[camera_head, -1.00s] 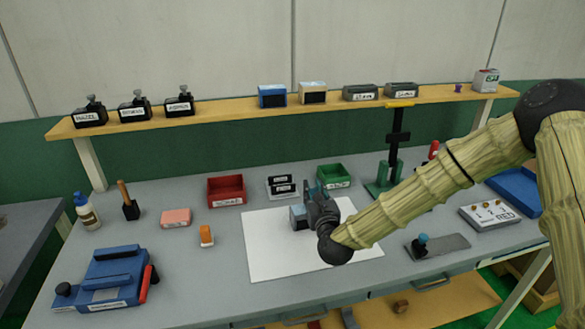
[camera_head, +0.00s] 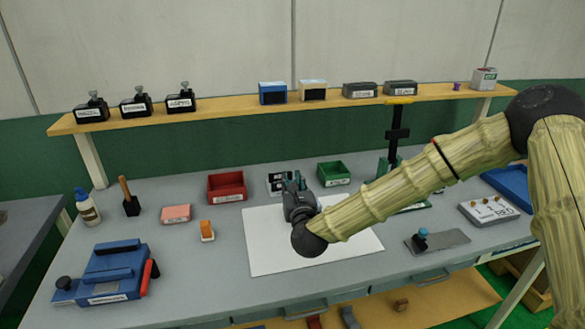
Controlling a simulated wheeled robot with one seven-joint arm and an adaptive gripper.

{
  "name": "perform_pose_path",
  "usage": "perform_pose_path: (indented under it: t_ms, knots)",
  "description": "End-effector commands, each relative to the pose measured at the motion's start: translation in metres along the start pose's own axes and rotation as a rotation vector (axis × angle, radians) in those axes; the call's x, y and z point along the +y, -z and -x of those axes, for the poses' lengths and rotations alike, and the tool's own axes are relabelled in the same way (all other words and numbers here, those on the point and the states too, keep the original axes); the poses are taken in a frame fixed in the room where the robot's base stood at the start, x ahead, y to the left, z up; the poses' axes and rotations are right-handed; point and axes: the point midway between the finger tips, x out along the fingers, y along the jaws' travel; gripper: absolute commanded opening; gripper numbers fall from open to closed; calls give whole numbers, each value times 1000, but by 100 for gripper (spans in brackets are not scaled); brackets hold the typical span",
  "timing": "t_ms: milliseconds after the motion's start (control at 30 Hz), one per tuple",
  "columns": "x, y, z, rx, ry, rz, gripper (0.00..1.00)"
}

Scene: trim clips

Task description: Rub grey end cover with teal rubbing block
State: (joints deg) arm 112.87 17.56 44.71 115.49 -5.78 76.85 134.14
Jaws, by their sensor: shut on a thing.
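I cannot make out the grey end cover on the mat, as the gripper and wrist block the view there, so contact cannot be seen. Two grey labelled boxes (camera_head: 360,91) stand on the back shelf.
The white mat (camera_head: 268,258) is clear in front. Behind it are a red bin (camera_head: 227,187), a green bin (camera_head: 333,174) and a small labelled holder (camera_head: 276,184). A blue fixture (camera_head: 108,275) stands at left, a knobbed grey plate (camera_head: 450,241) at right.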

Motion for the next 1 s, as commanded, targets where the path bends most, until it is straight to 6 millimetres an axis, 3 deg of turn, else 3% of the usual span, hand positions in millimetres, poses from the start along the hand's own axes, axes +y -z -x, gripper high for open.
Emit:
perform_pose_path:
  t_ms: [600,1000]
  knots:
    - [8,-52,-1,3,-11,-1,0]
    - [9,-54,-1,3,-12,0,0]
